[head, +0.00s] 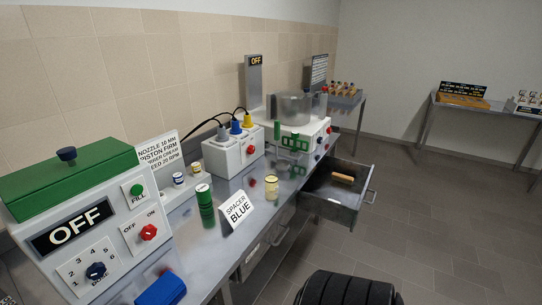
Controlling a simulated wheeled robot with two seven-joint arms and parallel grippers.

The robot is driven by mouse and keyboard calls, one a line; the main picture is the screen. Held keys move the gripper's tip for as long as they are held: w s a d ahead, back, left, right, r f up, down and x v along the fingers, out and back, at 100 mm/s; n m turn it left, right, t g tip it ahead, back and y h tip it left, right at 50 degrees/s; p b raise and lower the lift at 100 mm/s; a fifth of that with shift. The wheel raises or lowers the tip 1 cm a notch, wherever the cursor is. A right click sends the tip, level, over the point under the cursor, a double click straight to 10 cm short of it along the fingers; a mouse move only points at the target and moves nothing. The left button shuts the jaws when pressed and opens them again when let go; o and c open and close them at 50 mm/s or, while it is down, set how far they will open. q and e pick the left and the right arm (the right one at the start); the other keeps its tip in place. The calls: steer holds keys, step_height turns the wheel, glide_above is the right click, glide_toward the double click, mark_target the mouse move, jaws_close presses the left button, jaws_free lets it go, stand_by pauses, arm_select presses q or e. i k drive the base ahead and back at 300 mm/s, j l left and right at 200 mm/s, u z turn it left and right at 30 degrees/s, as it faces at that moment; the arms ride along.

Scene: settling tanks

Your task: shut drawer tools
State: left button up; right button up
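A grey metal drawer (328,209) stands pulled out from under the bench, right of the picture's middle. Its bar handle (371,190) is at its right end, facing the open floor. I cannot read any label that names the drawer. Another drawer (262,249), nearer to me under the same bench, looks shut. Neither of my grippers shows in the head view.
A black ribbed shape (347,289) fills the bottom edge. The floor right of the drawer is clear.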

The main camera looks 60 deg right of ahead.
mark_target(313, 198)
steer(key=z, duration=2)
steer(key=l+z, duration=0.3)
steer(key=i+l+z, duration=0.3)
steer(key=l, duration=0.15)
steer(key=i+l, duration=0.1)
steer(key=i, duration=0.45)
steer(key=i+l, duration=0.1)
steer(key=i, duration=0.45)
